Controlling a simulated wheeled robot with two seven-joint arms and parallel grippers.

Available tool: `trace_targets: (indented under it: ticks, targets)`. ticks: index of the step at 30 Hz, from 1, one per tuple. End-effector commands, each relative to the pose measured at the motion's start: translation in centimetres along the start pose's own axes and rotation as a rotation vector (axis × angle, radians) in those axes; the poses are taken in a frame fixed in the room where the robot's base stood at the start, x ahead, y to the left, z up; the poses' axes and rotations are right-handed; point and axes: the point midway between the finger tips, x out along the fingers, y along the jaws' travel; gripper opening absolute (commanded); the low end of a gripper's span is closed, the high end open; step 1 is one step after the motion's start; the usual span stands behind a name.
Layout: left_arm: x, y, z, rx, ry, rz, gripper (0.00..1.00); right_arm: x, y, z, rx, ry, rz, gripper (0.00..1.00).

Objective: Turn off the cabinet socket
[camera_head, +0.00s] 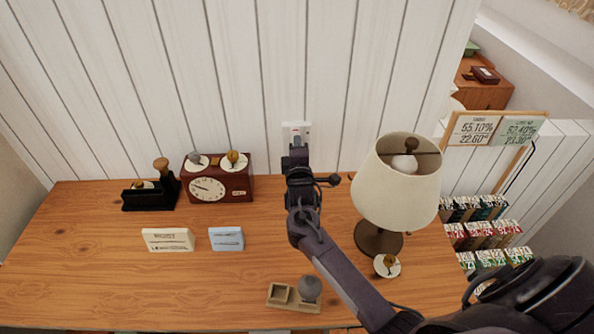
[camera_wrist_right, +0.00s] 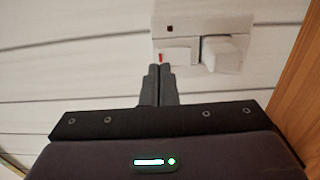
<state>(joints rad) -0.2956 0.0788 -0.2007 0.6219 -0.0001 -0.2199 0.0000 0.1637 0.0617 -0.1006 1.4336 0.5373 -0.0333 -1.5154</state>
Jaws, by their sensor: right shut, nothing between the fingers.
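The white wall socket (camera_head: 297,130) is on the white plank wall just above the back edge of the wooden cabinet. In the right wrist view the socket (camera_wrist_right: 205,30) has a small dark square, a rocker switch with a red mark, and a blocky white part to the right of the switch. My right gripper (camera_head: 296,152) is shut and empty, pointing at the wall just below the socket. In the right wrist view its fingertips (camera_wrist_right: 159,69) are at the lower edge of the switch; I cannot tell whether they touch it. My left gripper is not in view.
The wooden cabinet top (camera_head: 120,285) holds a lamp (camera_head: 400,185) right of my arm and a brown clock box (camera_head: 217,180) to the left. A black holder (camera_head: 150,195), two small cards and a small tray (camera_head: 285,304) also stand there. The front left is clear.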

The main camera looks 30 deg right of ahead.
Motion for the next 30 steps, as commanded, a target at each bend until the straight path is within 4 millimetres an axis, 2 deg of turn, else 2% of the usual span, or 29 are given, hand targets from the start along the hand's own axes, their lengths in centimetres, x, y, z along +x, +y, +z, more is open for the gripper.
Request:
trace_targets:
  ticks: [1,8,11,15,18,24,30]
  targets:
    - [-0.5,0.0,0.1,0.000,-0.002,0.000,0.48,0.0,0.3,0.2,-0.002,0.001,-0.002,0.00]
    - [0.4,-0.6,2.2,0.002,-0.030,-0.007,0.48,-3.2,0.1,0.1,0.000,0.002,-0.004,0.00]
    - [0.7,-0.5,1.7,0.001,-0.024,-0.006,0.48,-4.8,0.3,0.0,-0.001,0.003,-0.004,0.00]
    - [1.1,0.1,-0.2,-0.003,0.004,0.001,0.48,-7.2,0.6,0.0,0.000,0.003,-0.005,0.00]
    - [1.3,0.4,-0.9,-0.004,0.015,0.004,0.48,-8.6,0.9,0.0,0.000,0.003,-0.005,0.00]
    - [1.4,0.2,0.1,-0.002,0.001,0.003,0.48,-9.9,1.2,0.1,-0.001,0.001,-0.005,0.00]
    - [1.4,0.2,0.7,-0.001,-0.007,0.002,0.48,-10.0,1.3,0.1,-0.001,0.001,-0.005,0.00]
